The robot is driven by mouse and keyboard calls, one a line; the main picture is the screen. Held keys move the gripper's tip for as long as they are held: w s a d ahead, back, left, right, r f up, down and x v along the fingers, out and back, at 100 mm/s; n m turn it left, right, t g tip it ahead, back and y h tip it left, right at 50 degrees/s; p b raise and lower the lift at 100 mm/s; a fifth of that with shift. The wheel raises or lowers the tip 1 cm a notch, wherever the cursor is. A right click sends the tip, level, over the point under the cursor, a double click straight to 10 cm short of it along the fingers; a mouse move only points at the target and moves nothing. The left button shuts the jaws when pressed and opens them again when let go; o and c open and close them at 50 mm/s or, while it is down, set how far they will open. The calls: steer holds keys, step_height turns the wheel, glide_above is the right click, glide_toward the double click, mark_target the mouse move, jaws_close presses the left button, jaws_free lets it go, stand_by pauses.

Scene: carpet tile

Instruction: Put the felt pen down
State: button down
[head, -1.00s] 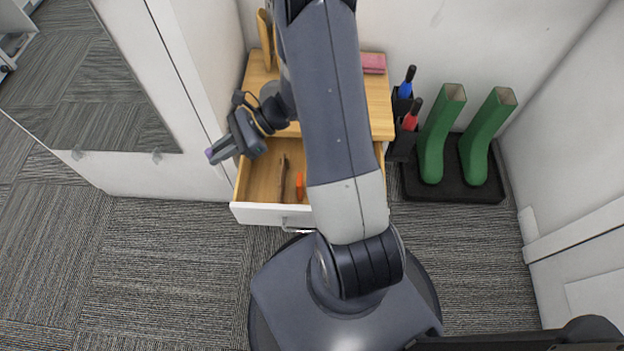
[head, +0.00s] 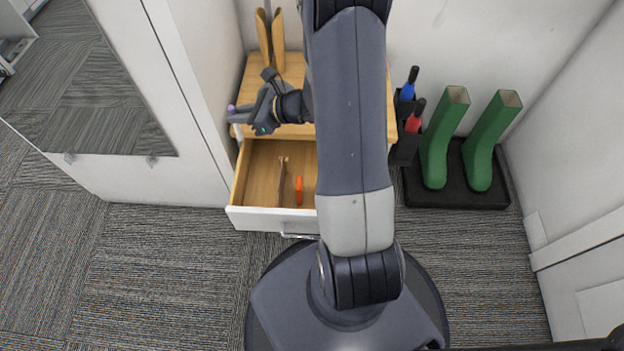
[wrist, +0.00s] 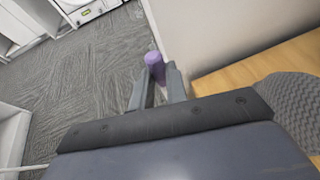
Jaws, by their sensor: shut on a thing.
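The felt pen shows as a purple end (wrist: 154,62) between my fingertips in the wrist view. In the head view only a small purple bit (head: 231,108) of it shows. My gripper (head: 240,115) is shut on the pen. It is held at the left front of the small wooden-topped cabinet, above the back left of the open drawer. Most of the pen is hidden by the fingers, and I cannot tell how near it is to the cabinet top.
The open drawer (head: 262,216) holds a brown stick-like thing (head: 281,180) and an orange thing (head: 299,190). The wooden cabinet top (head: 258,72) has bare room at left. Green boots (head: 436,150) stand on a black tray (head: 459,200) at right. A white wardrobe is close at left.

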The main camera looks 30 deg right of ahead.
steer(key=s+f+n+g+y+b, duration=0.1)
steer(key=s+f+n+g+b, duration=0.1)
steer(key=f, duration=0.7)
steer(key=s+f+n+g+y+b, duration=0.1)
steer(key=s+f+n+b, duration=0.1)
steer(key=f, duration=0.7)
steer(key=shift+s+d+f+g+y+b, duration=0.2)
steer(key=shift+s+d+g+y+b, duration=0.2)
steer(key=shift+s+b, duration=0.55)
steer(key=shift+f, duration=0.15)
steer(key=c, duration=1.4)
jaws_free()
